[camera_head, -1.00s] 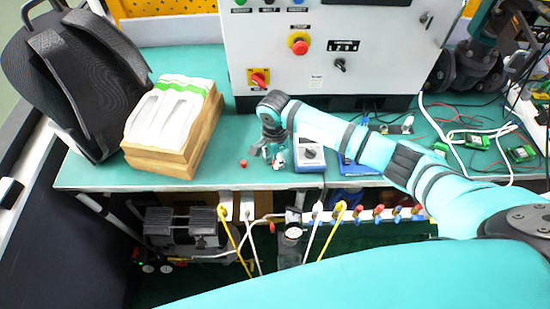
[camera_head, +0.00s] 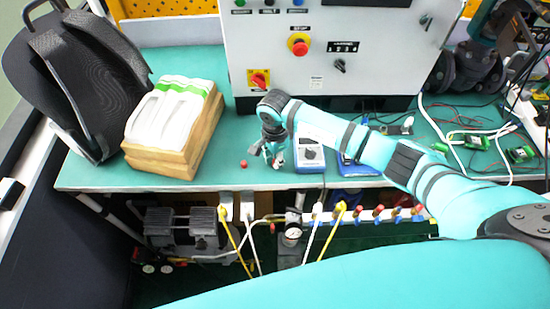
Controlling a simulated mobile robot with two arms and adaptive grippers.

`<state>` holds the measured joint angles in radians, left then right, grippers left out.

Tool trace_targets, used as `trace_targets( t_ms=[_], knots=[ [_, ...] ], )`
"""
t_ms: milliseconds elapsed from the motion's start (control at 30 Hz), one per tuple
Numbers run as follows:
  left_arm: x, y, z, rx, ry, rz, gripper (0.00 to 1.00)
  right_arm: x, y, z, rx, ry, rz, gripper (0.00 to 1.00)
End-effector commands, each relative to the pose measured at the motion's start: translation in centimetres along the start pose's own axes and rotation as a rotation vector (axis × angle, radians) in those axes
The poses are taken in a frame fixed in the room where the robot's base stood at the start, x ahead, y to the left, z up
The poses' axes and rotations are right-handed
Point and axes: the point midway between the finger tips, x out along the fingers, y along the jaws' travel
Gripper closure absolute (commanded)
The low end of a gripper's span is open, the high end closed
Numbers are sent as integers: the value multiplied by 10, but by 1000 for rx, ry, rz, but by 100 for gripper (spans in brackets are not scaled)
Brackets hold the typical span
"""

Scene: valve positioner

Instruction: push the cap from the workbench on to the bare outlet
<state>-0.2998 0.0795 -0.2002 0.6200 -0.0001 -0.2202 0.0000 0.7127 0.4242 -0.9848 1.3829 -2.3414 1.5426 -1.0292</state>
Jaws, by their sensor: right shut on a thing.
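My right gripper (camera_head: 274,157) points down just over the front part of the teal workbench (camera_head: 225,172). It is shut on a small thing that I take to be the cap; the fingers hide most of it. I cannot tell which outlet is bare. My left gripper is not in view.
A blue and white meter (camera_head: 309,155) stands close right of the gripper. A grey control cabinet (camera_head: 330,50) stands behind. Cables and green boards (camera_head: 475,142) lie at right.

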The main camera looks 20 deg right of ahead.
Motion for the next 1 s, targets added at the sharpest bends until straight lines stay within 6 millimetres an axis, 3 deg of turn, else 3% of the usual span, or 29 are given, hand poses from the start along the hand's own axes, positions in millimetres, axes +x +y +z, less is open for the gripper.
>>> trace_targets(
  t_ms=[1000],
  knots=[
    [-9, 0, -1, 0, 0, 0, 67, -15, 0, 0, 0, 1, 0, 100]
  ],
)
